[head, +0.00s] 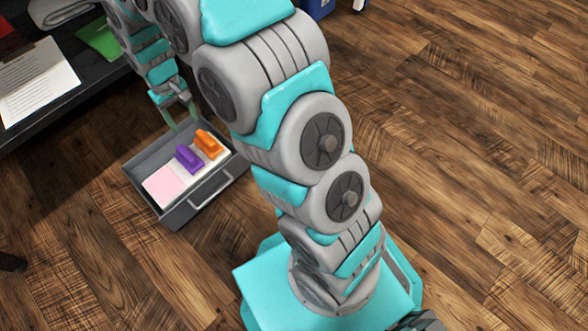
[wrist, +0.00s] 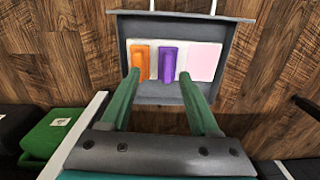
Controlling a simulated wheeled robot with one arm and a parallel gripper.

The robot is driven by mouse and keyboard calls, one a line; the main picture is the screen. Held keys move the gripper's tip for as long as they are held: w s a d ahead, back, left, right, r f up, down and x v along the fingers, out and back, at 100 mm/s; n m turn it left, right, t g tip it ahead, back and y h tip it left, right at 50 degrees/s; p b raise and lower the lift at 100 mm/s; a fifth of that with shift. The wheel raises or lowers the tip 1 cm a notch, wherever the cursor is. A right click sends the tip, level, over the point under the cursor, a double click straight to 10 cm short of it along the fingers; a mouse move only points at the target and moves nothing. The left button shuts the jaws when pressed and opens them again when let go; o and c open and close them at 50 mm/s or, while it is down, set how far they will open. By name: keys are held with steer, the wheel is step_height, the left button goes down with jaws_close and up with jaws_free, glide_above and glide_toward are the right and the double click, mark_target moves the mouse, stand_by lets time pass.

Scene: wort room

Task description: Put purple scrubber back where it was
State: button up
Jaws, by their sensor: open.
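The purple scrubber (head: 188,158) lies in the open grey drawer (head: 172,217), between an orange scrubber (head: 208,144) and a pink square (head: 163,187). In the wrist view the purple scrubber (wrist: 167,64) is in the middle, with the orange scrubber (wrist: 140,62) to its left and the pink square (wrist: 206,62) to its right. My gripper (wrist: 160,82) is open and empty, its green fingers spread over the near part of the drawer. The fingertips are apart from the purple scrubber.
A dark desk (head: 72,96) stands at the upper left, with white paper (head: 38,84) and a green item (head: 99,40) on it. The drawer's handle (head: 212,190) faces the open wooden floor (head: 470,150). A blue bin (head: 318,8) stands at the top.

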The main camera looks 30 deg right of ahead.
steer(key=s+d+r+m, duration=0.1)
steer(key=s+d+r, duration=0.3)
steer(key=s, duration=0.8)
steer(key=s+d+r+g, duration=0.1)
steer(key=s+d+r, duration=0.3)
steer(key=s, duration=0.8)
steer(key=s+d+r+m, duration=0.1)
steer(key=s+d+r, duration=0.4)
steer(key=s, duration=0.6)
step_height(320, 180, up, 2)
steer(key=shift+s+m, duration=0.3)
steer(key=shift+s, duration=0.1)
